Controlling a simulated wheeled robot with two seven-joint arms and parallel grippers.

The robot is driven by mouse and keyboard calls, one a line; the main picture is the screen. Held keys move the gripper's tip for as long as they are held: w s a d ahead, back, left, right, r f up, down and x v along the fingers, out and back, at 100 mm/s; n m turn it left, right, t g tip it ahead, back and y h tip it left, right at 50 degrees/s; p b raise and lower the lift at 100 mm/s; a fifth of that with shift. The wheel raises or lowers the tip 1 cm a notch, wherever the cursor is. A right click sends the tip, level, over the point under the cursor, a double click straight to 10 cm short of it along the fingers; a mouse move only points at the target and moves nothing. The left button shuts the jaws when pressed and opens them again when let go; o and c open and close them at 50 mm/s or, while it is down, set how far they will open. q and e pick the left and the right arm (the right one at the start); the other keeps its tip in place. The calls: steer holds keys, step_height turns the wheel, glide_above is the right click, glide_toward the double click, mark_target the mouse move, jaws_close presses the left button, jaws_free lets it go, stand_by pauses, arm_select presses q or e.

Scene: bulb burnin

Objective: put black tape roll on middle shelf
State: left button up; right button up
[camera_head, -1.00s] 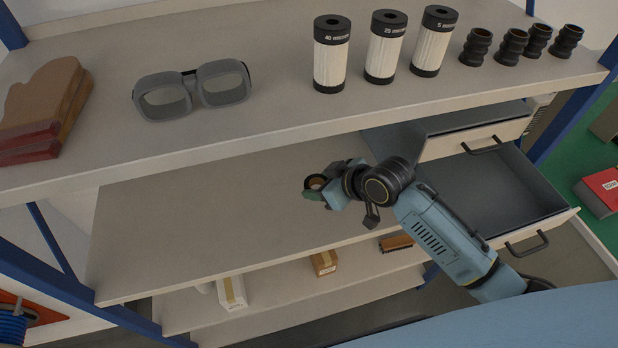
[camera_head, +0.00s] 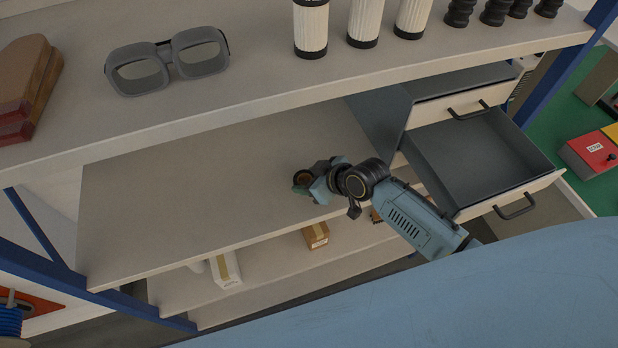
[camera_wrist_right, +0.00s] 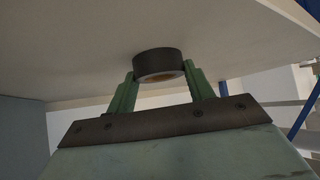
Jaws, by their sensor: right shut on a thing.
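The black tape roll (camera_wrist_right: 158,62) is a short dark ring with a brown core, seen in the right wrist view between two green fingers. It also shows small in the head view (camera_head: 302,178). My right gripper (camera_head: 306,181) is shut on the roll, with a finger at each side of it. In the head view, the gripper and roll appear over the right part of the middle shelf (camera_head: 190,190), a bare pale board below the bench top. I cannot tell whether the roll touches the shelf. My left gripper is not in view.
The bench top (camera_head: 270,85) overhangs the shelf and carries grey goggles (camera_head: 168,60), white cylinders and black fittings. An open drawer (camera_head: 480,165) is right of my arm. Boxes (camera_head: 225,268) lie on the lower shelf. The middle shelf's left and centre are clear.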

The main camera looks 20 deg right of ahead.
steer(key=o, duration=1)
steer(key=shift+c, duration=0.2)
steer(key=shift+r, duration=0.15)
steer(key=p+v, duration=0.1)
steer(key=v, duration=1.1)
